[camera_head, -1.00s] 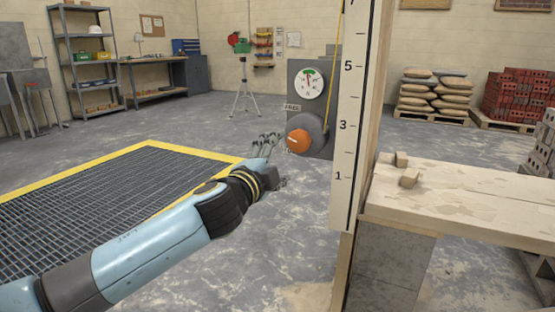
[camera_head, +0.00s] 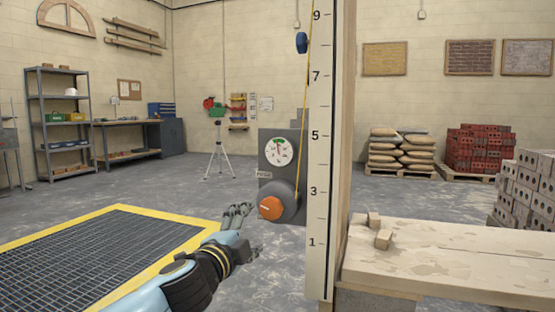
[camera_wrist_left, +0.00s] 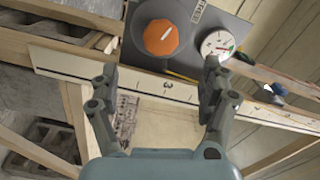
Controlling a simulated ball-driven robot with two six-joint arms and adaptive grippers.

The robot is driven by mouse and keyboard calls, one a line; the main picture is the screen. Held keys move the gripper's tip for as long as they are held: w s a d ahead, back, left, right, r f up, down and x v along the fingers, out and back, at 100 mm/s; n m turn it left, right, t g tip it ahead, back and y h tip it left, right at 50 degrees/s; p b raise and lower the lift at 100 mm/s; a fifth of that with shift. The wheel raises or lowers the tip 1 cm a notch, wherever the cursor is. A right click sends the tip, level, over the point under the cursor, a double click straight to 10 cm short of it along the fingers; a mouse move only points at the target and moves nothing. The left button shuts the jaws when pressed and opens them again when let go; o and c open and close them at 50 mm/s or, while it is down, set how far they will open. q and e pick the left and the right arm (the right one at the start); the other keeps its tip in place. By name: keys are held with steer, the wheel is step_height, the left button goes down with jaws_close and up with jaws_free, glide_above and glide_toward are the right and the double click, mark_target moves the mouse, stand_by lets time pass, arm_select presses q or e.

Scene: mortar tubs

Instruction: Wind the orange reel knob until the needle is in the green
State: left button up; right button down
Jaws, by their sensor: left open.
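The orange reel knob (camera_head: 271,207) sits on a grey reel drum (camera_head: 289,199) below a round white dial (camera_head: 279,151). The dial has a green sector at its top in the head view; its needle is too small to read surely. My left gripper (camera_head: 238,212) is just left of the knob in the head view. In the left wrist view my left gripper (camera_wrist_left: 160,72) is open and empty, with its fingers spread. The knob (camera_wrist_left: 160,37) lies beyond the gap between the fingertips, its white mark visible, and the dial (camera_wrist_left: 217,45) is right of it. My right gripper is out of view.
A tall numbered board (camera_head: 318,170) stands right of the reel, with a yellow cord (camera_head: 303,110) beside it. A yellow-edged floor grate (camera_head: 95,255) lies at the left.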

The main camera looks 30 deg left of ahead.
mark_target(270, 210)
arm_select(q)
steer(key=w+n, duration=0.2)
steer(key=n, duration=0.2)
steer(key=w+a+n+b, duration=0.1)
steer(key=w+n, duration=0.2)
steer(key=n, duration=0.1)
steer(key=w+n+b, duration=0.1)
steer(key=w+n, duration=0.1)
steer(key=n, duration=0.3)
steer(key=shift+w+a+r, duration=0.15)
steer(key=shift+w+a, duration=0.05)
steer(key=shift+a, duration=0.1)
steer(key=x, duration=0.3)
steer(key=shift+w+a+b, duration=0.1)
steer(key=shift+w+b, duration=0.2)
steer(key=shift+w, duration=0.1)
steer(key=shift+w+a, duration=0.1)
steer(key=shift+w, duration=0.3)
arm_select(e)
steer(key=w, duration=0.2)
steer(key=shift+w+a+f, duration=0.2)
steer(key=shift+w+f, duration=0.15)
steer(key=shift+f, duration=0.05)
arm_select(q)
steer(key=shift+c, duration=0.3)
